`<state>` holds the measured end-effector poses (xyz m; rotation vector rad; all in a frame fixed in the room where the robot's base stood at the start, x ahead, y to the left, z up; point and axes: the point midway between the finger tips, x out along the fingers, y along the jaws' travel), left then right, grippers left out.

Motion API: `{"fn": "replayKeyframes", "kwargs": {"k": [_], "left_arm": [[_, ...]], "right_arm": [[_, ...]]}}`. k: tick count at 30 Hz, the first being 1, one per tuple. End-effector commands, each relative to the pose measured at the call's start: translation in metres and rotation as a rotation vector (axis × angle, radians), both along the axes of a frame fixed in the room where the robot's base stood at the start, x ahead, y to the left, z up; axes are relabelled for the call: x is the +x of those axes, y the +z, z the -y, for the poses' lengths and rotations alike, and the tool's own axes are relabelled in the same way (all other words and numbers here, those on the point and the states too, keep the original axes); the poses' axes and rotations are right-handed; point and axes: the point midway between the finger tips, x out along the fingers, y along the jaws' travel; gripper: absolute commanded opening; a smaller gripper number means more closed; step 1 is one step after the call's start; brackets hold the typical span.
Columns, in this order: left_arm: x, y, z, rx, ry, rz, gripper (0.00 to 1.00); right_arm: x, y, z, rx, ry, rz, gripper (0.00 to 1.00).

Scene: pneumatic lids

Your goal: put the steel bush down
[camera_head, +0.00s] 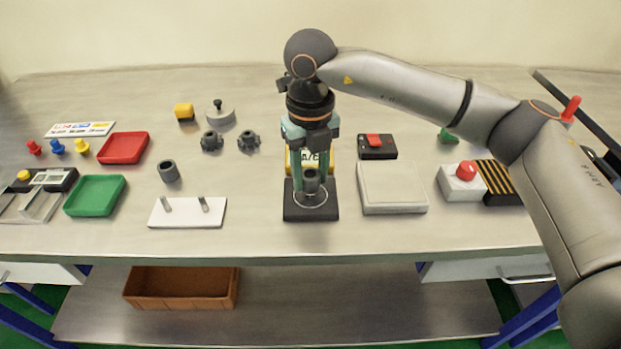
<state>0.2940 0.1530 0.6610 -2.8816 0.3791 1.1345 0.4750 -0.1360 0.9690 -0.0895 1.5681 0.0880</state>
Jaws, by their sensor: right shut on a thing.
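My right gripper (311,182) points straight down, with its green fingers shut on a dark grey steel bush (311,183). The bush is upright, over a black base (310,215) that has a pale ring on it. I cannot tell whether the bush touches the base. A second, similar grey bush (169,172) stands on the bench to the left. My left gripper is not in view.
A pale square plate (392,187) lies right of the base, and a white plate with two pins (187,213) lies left. Two dark gears (212,141) are further back. Bare bench separates these.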

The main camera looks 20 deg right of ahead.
Motion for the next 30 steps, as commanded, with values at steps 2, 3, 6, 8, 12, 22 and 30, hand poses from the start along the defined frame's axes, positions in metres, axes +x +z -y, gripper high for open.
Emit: {"fn": "replayKeyframes", "kwargs": {"k": [2, 3, 6, 8, 12, 22, 30], "left_arm": [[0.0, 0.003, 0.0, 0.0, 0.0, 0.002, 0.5], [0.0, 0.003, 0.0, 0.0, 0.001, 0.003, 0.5], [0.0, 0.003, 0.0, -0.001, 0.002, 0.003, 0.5], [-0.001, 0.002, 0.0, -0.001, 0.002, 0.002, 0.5], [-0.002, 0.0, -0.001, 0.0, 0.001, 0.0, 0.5], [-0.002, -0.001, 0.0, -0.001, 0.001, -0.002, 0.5], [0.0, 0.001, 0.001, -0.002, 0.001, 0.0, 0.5]], "right_arm": [[-0.001, -0.012, 0.0, 0.0, 0.0, -0.003, 0.0], [-0.001, -0.016, 0.0, 0.0, 0.0, -0.002, 0.0], [-0.001, -0.018, 0.0, 0.0, 0.0, 0.001, 0.0], [-0.001, -0.018, 0.0, 0.0, 0.0, 0.001, 0.0], [-0.001, -0.019, 0.0, 0.0, 0.0, 0.0, 0.0], [-0.001, -0.021, 0.0, 0.0, -0.001, -0.001, 0.7], [-0.001, -0.021, 0.0, 0.0, -0.001, -0.001, 0.74]]}}
